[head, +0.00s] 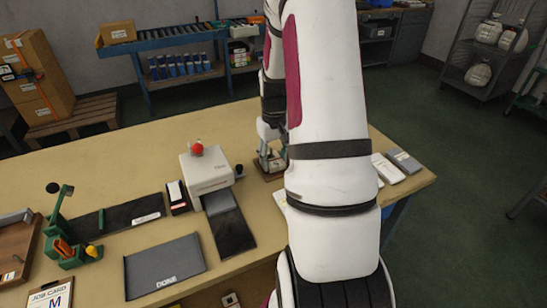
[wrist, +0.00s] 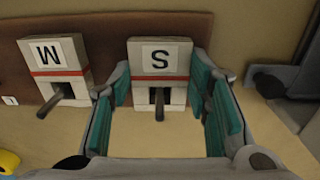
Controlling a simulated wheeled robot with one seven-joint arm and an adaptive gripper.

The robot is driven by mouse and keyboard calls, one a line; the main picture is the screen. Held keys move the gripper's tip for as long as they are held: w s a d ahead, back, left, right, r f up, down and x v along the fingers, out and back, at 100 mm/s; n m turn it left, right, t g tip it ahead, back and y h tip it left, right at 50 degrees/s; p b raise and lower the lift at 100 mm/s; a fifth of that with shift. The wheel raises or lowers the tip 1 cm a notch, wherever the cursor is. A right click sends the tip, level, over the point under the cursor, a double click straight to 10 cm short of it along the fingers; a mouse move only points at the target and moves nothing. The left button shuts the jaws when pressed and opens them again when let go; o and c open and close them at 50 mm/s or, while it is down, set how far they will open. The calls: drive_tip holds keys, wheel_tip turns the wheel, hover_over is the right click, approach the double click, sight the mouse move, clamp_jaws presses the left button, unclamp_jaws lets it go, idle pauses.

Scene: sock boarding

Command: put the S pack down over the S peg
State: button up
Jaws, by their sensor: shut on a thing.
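In the wrist view the white S pack (wrist: 160,57), with a black S and a red stripe, is between the teal-padded fingers of my gripper (wrist: 162,88), which is shut on it. A dark S peg (wrist: 159,107) shows at the dark opening in the pack's lower part and points towards the camera. The peg's foot is hidden. I cannot tell how far the pack is down on it. In the head view my gripper (head: 270,158) is at the table's far side, partly hidden by my arm.
A matching M pack (wrist: 54,65) with a peg at its opening stands close on the left, by a brown board (wrist: 105,45). On the table (head: 100,165) are a white press (head: 207,172), a green tool (head: 60,235) and a dark DONE mat (head: 165,265). Pale packs (head: 388,168) lie right.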

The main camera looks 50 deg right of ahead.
sight(274, 160)
drive_tip(key=shift+f, duration=0.1)
drive_tip(key=o, duration=1.2)
wheel_tip(274, 160, up, 12)
drive_tip(key=p, duration=0.1)
drive_tip(key=a+r+n, duration=0.1)
drive_tip(key=a+r, duration=0.6)
drive_tip(key=a, duration=0.2)
drive_tip(key=s+a+r+n+t, duration=0.1)
drive_tip(key=s+a+r, duration=0.2)
drive_tip(key=s+a, duration=0.35)
drive_tip(key=s+a+r+n+t, duration=0.1)
drive_tip(key=s+a+r+n, duration=0.15)
drive_tip(key=a, duration=0.75)
drive_tip(key=shift+n+t, duration=0.35)
drive_tip(key=shift+t, duration=0.05)
drive_tip(key=s+a, duration=0.2)
drive_tip(key=s, duration=0.1)
drive_tip(key=s+a, duration=0.1)
drive_tip(key=s, duration=0.2)
drive_tip(key=s+a, duration=0.2)
drive_tip(key=shift+s+a, duration=0.3)
drive_tip(key=shift+s, duration=0.1)
